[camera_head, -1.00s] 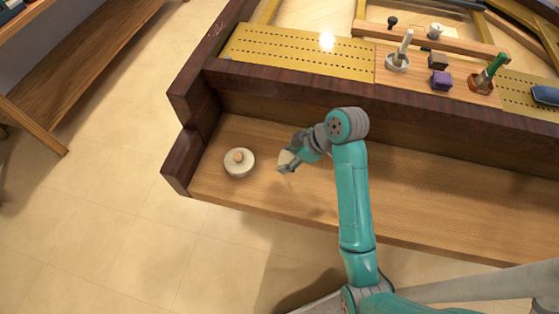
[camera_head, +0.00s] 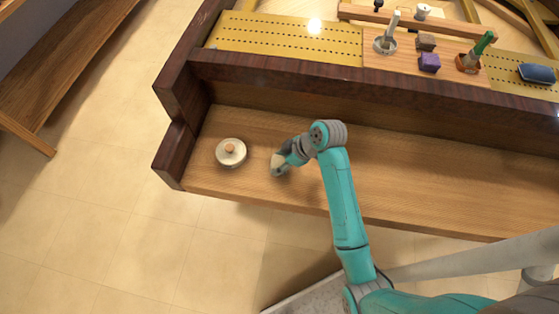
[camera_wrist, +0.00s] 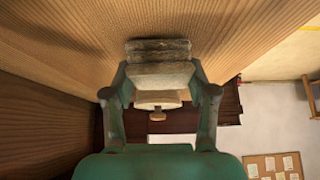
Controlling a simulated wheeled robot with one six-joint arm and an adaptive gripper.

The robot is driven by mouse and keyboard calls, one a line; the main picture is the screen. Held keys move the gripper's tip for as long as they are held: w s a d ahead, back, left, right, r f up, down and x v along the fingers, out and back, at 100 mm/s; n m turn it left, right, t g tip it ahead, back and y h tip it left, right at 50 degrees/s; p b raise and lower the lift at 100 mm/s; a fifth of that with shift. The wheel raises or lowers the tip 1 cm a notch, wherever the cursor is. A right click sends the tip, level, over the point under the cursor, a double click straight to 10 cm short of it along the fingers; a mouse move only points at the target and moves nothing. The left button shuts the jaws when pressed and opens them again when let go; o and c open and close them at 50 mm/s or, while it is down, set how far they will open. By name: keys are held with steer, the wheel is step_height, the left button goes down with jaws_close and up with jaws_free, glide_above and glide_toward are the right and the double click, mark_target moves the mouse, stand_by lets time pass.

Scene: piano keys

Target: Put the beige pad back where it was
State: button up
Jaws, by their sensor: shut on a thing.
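The beige pad (camera_head: 277,160) is a small pale block at the end of my arm in the head view. My gripper (camera_head: 281,162) is shut on it, over the left part of the bare wooden shelf. In the wrist view the pad (camera_wrist: 160,72) sits between the two fingers of my gripper (camera_wrist: 160,88), with a greyish, worn-looking end close to the wood. I cannot tell whether the pad touches the wood.
A round pale pot with a knob (camera_head: 231,151) stands on the shelf (camera_head: 420,190), left of my gripper. A dark wooden wall (camera_head: 168,155) closes the left end. Small tools and a purple block (camera_head: 429,62) lie on the upper ledge. The shelf's right side is clear.

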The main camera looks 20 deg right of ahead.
steer(key=shift+f, duration=0.1)
steer(key=o, duration=1)
steer(key=v, duration=1.2)
